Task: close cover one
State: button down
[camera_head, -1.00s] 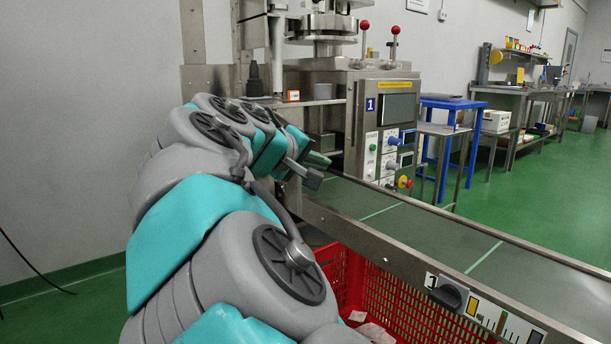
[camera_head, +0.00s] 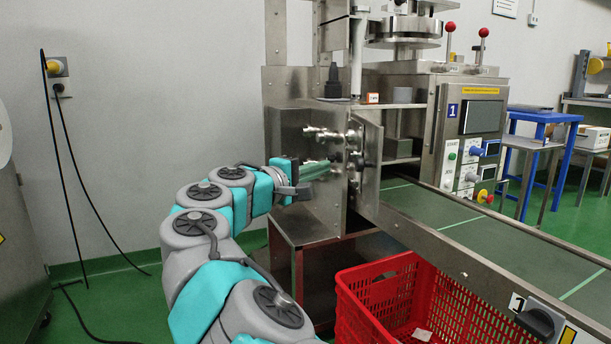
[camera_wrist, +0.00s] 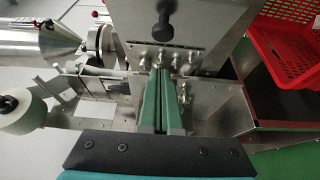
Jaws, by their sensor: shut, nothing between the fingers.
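The machine marked 1 has a steel housing whose front is open, with shiny rollers and fittings (camera_head: 326,136) exposed. A steel plate (camera_head: 369,172) stands out at the right of this opening and looks like cover one, swung open; its hinge is hard to make out. My gripper (camera_head: 328,168) is in front of the opening, left of that plate. Its green fingers are together and empty. In the wrist view my gripper (camera_wrist: 162,88) points at the row of metal fittings (camera_wrist: 165,60), with steel panels on both sides. I cannot tell whether the fingertips touch anything.
A red crate (camera_head: 388,268) stands on the floor below the green conveyor (camera_head: 440,215), which runs off to the lower right. The control panel (camera_head: 470,150) is right of the opening. Cables hang on the wall at left. The floor at left is mostly clear.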

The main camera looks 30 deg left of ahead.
jog(key=shift+w+d+b, duration=0.4)
jog(key=shift+w+d, duration=1.4)
jog(key=shift+d, duration=0.25)
jog(key=shift+d, duration=0.15)
